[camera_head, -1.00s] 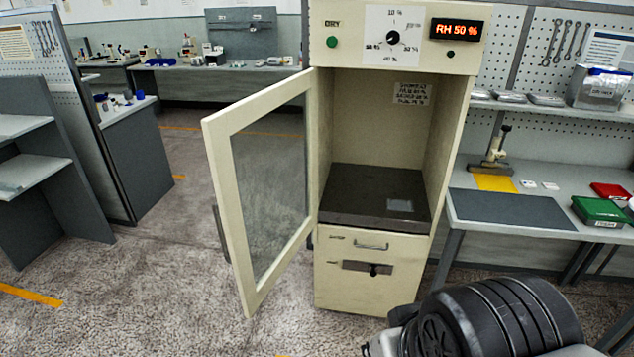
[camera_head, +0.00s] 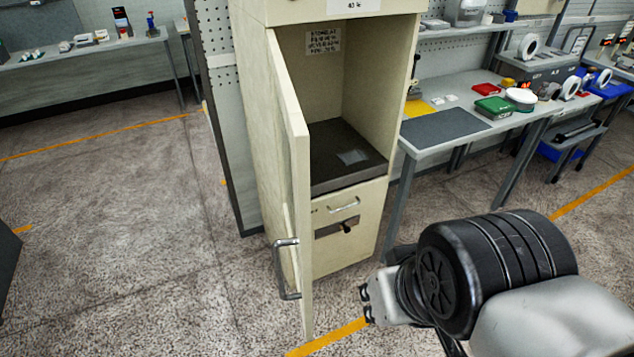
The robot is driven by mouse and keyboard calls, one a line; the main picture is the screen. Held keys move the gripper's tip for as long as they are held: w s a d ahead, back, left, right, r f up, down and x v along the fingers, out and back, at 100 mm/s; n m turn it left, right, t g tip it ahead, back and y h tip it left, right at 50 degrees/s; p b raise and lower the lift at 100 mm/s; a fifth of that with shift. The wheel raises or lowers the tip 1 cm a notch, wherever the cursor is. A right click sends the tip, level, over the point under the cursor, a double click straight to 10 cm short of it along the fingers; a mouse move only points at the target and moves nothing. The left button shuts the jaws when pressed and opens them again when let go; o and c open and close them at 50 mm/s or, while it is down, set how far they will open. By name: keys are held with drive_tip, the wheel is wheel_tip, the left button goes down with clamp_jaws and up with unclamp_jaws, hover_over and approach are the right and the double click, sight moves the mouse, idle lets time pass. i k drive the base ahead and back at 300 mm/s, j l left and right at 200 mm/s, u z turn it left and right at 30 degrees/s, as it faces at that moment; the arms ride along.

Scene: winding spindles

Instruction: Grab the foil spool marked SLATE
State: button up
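I cannot make out a foil spool with a readable SLATE mark. White ring-shaped things that may be spools stand on the right bench: one (camera_head: 528,46) on a grey box, one (camera_head: 571,87) by the bench's right end and one (camera_head: 604,77) farther right. A round white thing (camera_head: 520,97) lies flat beside a green box (camera_head: 493,107). Any marks on them are too small to read. My arm shows at the bottom right with a black joint, in front of the floor and apart from the bench.
A cream dry cabinet (camera_head: 362,218) stands in the middle with its door (camera_head: 290,150) swung open toward me. Inside is a dark shelf with a pale square patch (camera_head: 352,157). The grey bench (camera_head: 425,150) is right of it. The floor (camera_head: 110,220) at left is clear.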

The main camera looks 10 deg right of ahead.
sight(553, 91)
drive_tip(key=j, duration=0.5)
drive_tip(key=z, duration=1.65)
drive_tip(key=i+z, duration=0.3)
drive_tip(key=i, duration=3.4)
drive_tip(key=i+l+u, duration=0.15)
drive_tip(key=i+u, duration=0.25)
drive_tip(key=i, duration=0.25)
drive_tip(key=i+l+u, duration=0.45)
drive_tip(key=i, duration=0.2)
drive_tip(key=i+l+u, duration=0.4)
drive_tip(key=i+l, duration=0.15)
drive_tip(key=i+l+u, duration=0.6)
drive_tip(key=k+l, duration=0.05)
drive_tip(key=k, duration=0.05)
